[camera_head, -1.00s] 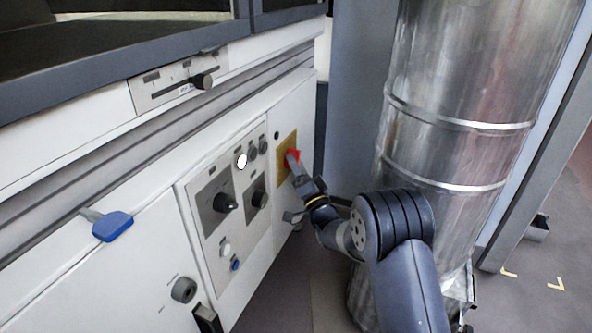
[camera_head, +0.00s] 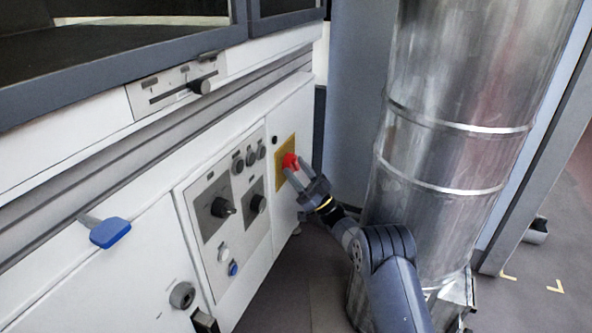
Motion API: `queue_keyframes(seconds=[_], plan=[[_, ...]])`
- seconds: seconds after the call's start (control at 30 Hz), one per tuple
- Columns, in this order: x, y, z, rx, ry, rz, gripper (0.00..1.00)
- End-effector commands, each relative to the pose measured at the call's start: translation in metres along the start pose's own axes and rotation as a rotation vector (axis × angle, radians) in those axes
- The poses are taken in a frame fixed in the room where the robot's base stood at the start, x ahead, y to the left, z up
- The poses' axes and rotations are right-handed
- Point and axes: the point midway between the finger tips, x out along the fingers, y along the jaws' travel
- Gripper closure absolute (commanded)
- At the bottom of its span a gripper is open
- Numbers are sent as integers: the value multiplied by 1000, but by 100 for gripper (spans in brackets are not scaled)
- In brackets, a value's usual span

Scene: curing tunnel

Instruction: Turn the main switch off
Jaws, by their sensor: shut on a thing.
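The main switch is a red handle (camera_head: 289,160) on a yellow plate (camera_head: 280,152), set in the right end of the white machine front. My gripper (camera_head: 293,170) is at the handle, coming from the lower right, and its fingers are shut on it. The fingers cover part of the handle and of the plate, so the handle's exact angle is hard to tell.
Left of the switch is a grey control panel (camera_head: 208,253) with dark knobs (camera_head: 222,207) and small buttons. A slider (camera_head: 199,87) is above. A large metal duct (camera_head: 450,95) stands close right of my arm.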

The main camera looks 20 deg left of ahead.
Motion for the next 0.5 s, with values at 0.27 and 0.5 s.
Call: queue_keyframes(seconds=[0.27,0.5], plan=[[5,-1,-4,-57,16,-63,70],[6,-1,-5,-64,19,-71,70]])
